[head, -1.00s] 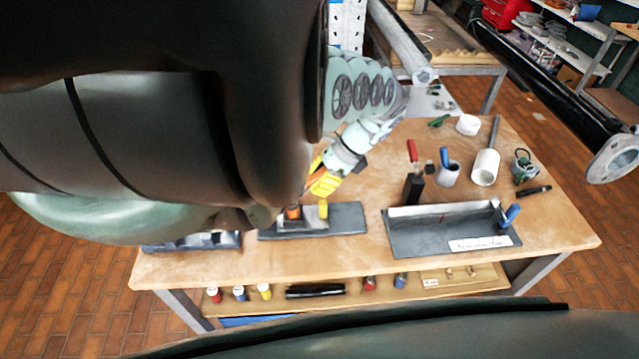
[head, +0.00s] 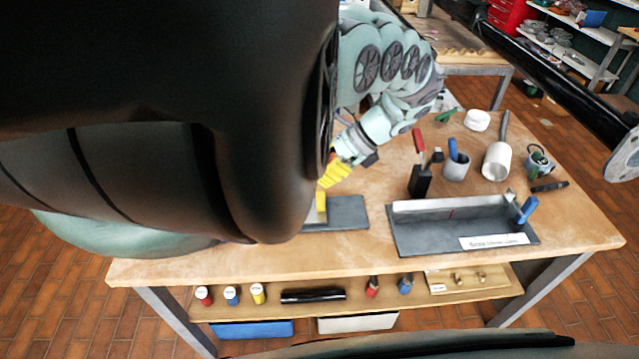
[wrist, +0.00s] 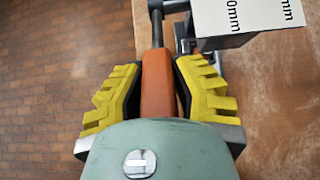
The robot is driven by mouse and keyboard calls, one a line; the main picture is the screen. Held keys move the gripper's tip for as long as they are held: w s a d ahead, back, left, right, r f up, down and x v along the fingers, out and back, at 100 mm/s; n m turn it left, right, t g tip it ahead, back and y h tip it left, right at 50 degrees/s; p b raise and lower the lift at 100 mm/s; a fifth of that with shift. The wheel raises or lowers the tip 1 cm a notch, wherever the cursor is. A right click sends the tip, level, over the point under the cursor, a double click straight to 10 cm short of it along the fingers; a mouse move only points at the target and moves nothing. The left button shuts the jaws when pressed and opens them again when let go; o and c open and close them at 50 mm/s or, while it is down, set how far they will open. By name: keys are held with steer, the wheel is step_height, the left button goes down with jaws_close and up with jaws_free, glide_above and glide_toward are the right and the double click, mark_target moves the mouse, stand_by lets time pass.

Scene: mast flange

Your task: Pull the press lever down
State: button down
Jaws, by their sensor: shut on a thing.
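The press lever has an orange handle (wrist: 157,88) on a dark metal rod (wrist: 157,32) in the wrist view. My gripper (wrist: 158,72) has its ridged yellow fingers on either side of the handle and is shut on it. In the head view, the yellow fingers of my gripper (head: 333,174) show beside the dark press base plate (head: 348,212). My arm hides the orange handle and most of the press there. A white block with "mm" print (wrist: 240,18) is beside the rod in the wrist view.
Right of the press is a grey tray (head: 420,238) with a blue-handled clamp (head: 527,209). A black holder with a red-handled tool (head: 419,180), a cup (head: 456,168) and a white cylinder (head: 497,161) stand behind it. The front strip of the workbench (head: 270,262) is clear.

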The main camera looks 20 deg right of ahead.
steer(key=shift+f, duration=0.15)
stand_by(0.4)
steer(key=c, duration=0.7)
jaws_free()
steer(key=shift+c, duration=0.2)
steer(key=shift+d, duration=0.1)
steer(key=v, duration=1.2)
